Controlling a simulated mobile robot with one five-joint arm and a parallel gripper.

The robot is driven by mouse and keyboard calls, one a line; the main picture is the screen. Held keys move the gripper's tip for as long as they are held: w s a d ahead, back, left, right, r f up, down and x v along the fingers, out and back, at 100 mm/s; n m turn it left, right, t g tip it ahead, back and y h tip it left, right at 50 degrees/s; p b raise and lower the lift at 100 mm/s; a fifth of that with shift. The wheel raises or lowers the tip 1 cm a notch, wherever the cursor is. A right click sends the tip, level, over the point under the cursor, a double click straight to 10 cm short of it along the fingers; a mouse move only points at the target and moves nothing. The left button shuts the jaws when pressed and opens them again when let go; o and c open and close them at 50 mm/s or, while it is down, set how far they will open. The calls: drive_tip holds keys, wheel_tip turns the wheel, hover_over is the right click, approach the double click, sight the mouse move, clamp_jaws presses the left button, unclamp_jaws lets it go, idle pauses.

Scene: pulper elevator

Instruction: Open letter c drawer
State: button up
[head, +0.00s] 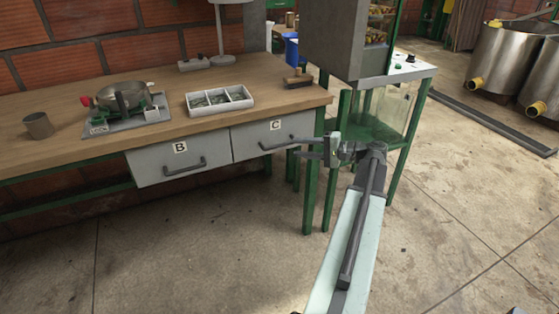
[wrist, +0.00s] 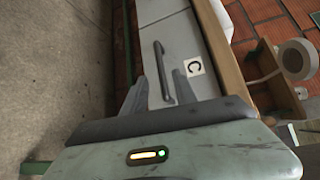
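The drawer marked C (head: 255,138) is a grey front under the workbench, flush with its neighbour and shut. Its dark bar handle (head: 280,144) is below the label. In the wrist view the drawer front (wrist: 185,50) fills the middle, with the handle (wrist: 163,72) between my fingers and the C label to the right. My gripper (head: 300,153) is open, at the right end of the handle in the head view; it also shows in the wrist view (wrist: 158,88). The fingers are apart with the handle showing between them; I cannot tell whether they touch it.
The drawer marked B (head: 178,160) is left of C, also shut. The wooden bench top (head: 160,80) holds a small tray (head: 220,100), a metal pan device (head: 125,100) and a cup (head: 38,125). Green legs of a machine stand (head: 400,130) are close right of my arm. Floor in front is clear.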

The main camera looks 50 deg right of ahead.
sight(281, 145)
drive_tip(key=x, duration=0.7)
drive_tip(key=shift+w+b, duration=0.25)
drive_tip(key=shift+b, duration=0.1)
clamp_jaws()
idle(1.1)
